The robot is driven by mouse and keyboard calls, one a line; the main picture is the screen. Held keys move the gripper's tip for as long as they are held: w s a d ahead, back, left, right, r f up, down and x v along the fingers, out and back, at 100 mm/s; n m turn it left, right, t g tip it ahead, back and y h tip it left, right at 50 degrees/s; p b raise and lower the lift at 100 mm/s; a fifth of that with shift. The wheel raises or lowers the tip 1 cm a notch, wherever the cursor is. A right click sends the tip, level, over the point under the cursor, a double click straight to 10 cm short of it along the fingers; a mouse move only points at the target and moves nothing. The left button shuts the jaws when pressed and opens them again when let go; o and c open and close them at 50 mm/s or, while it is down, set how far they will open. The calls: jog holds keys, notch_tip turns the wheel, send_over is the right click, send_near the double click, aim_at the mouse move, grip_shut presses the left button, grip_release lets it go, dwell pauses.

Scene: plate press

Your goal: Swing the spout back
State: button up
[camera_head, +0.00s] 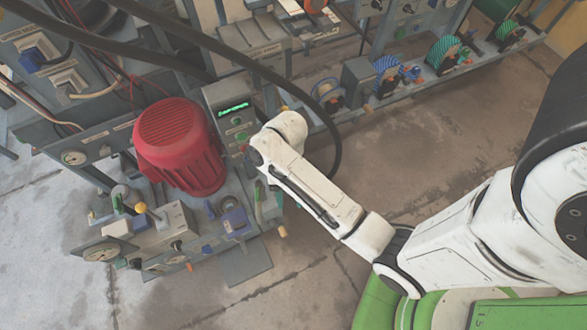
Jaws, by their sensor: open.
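My white arm reaches from the right toward the control side of a grey machine bench. Its wrist ends close to the bench's right side, beside a small panel (236,118) with a lit green display. My gripper cannot be made out; the wrist and the bench's fittings hide it. I cannot pick out a spout for certain among the fittings. A blue fitting (235,221) stands at the bench's front right, below the wrist in the picture. Whether my gripper touches anything is hidden.
A large red motor housing (181,146) stands on the bench, left of my wrist. A yellow-knobbed lever (141,208) and a round gauge (101,252) are at the front left. Dark hoses arch overhead. Another bench with striped wheels (444,51) stands behind. Concrete floor (310,285) is clear in front.

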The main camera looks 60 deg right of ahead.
jog(key=shift+s+a+r, duration=0.1)
jog(key=shift+s+r, duration=0.2)
jog(key=shift+s, duration=0.35)
jog(key=shift+c, duration=0.4)
